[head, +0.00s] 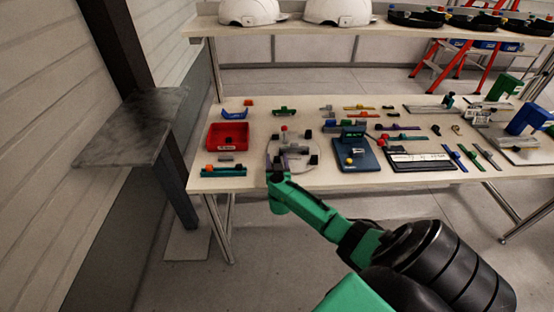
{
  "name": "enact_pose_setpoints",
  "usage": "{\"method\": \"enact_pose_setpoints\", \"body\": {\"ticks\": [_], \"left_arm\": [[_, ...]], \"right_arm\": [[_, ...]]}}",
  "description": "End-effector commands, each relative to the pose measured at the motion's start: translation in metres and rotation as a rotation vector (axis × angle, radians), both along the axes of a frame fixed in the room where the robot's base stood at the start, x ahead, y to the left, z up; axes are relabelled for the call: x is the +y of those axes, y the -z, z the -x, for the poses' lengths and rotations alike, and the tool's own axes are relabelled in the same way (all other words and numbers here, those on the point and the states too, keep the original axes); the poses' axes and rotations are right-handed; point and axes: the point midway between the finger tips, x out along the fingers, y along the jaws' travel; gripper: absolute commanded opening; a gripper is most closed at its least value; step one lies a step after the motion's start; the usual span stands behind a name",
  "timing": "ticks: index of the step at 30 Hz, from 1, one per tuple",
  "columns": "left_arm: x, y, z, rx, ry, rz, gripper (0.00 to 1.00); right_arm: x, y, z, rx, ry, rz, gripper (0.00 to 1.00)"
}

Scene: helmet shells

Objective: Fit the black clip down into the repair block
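My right gripper (277,164) reaches over the front edge of the table, at the left side of a pale round plate (302,168). It is small and dark in the head view, and I cannot tell whether its fingers are open or shut or hold anything. Several small dark pieces stand on and around the plate, one of them a black piece (314,159) at its right. Which of them is the black clip I cannot tell. A grey and purple block-like piece (294,149) stands on the plate beside the gripper; it may be the repair block. My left gripper is not in view.
A red bin (228,136) and a teal rack (223,171) lie left of the plate. A blue scale-like device (356,158) and a dark tray (420,162) lie to the right. White helmet shells (338,11) sit on the shelf behind. A grey ledge (135,130) juts out at left.

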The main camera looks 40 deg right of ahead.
Motion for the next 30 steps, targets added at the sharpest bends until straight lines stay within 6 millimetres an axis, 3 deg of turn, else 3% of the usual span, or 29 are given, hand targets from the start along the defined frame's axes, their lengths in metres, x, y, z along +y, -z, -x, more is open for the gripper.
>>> {"method": "enact_pose_setpoints", "body": {"ticks": [8,15,22,30], "left_arm": [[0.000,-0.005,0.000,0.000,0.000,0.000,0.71],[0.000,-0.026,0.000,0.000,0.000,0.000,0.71],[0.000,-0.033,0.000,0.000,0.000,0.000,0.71],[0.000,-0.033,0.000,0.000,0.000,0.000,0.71]], "right_arm": [[0.005,-0.003,0.007,0.002,0.000,0.001,0.63],[0.038,-0.013,0.050,0.004,-0.001,-0.002,0.63],[0.075,-0.019,0.098,0.002,-0.001,-0.002,0.63],[0.087,-0.022,0.115,0.001,0.000,0.001,0.63]]}}
